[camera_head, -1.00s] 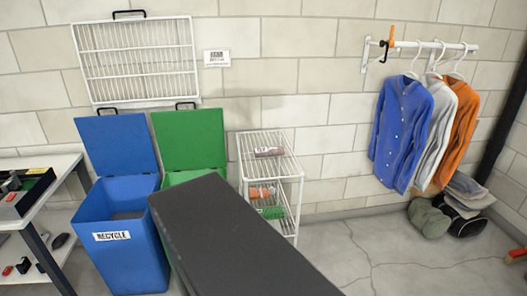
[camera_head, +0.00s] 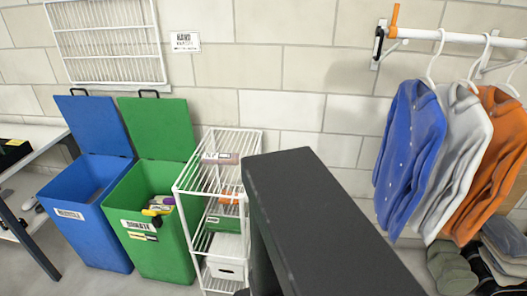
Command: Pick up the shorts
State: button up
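No item can be told for certain as the shorts. Folded grey-blue cloth (camera_head: 503,240) lies low at the right edge of the head view, cut off by the frame. Olive-green soft items (camera_head: 450,268) lie on the floor to its left, below the hanging shirts. My gripper is not in view. A dark link of my own arm fills the lower middle and hides part of the floor and wall.
A blue shirt (camera_head: 409,150), a white shirt (camera_head: 458,155) and an orange shirt (camera_head: 497,160) hang from a white rail (camera_head: 440,35). A white wire rack (camera_head: 190,185), an open green bin (camera_head: 158,235) and an open blue bin (camera_head: 85,225) stand left of my arm.

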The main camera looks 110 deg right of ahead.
aim_at(215, 159)
jog(key=u, duration=0.35)
jog(key=k, duration=0.4)
jog(key=z, duration=1.65)
jog(key=i, duration=0.95)
jog(key=z, duration=0.2)
